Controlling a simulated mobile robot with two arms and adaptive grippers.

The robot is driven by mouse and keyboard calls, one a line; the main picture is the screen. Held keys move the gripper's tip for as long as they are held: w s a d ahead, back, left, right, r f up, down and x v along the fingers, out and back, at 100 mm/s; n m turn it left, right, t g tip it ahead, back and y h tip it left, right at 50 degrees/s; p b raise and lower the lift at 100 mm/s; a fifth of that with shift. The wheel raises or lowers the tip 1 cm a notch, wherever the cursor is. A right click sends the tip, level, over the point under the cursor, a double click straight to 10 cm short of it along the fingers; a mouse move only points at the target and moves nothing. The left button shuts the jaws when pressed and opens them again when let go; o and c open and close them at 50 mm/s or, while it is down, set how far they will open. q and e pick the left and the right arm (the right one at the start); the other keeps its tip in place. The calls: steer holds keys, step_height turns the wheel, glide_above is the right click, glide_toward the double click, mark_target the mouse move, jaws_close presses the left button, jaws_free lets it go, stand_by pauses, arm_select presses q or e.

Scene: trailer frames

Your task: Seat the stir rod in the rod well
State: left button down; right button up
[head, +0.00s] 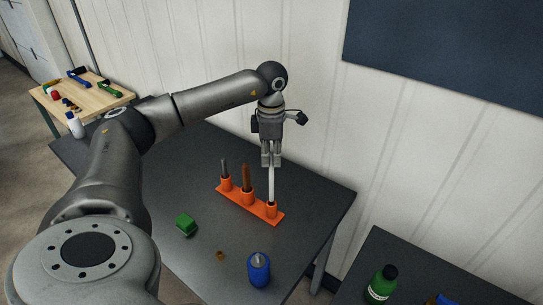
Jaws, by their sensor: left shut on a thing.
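The stir rod (271,186) is a thin white rod, upright. My left gripper (271,164) is shut on its upper part and points straight down. The rod well (272,210) is the orange cup at the right end of an orange rack (258,208) on the dark table. The rod's lower end meets the mouth of this cup; I cannot tell how deep it goes in. The other two cups of the rack hold a dark grey rod (225,169) and a brown rod (246,177). My right gripper is not in view.
A green block (186,224), a small brown ring (220,255) and a blue bottle (259,270) stand in front of the rack. A green bottle (381,284) is on another dark table at right. A wooden table (100,97) with tools is at far left.

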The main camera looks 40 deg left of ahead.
arm_select(q)
steer(key=shift+f+b, duration=0.75)
steer(key=shift+f, duration=0.35)
steer(key=shift+f+b, duration=1.45)
steer(key=shift+f, duration=0.75)
steer(key=c, duration=1.5)
jaws_free()
step_height(320, 180, up, 12)
steer(key=shift+r, duration=0.1)
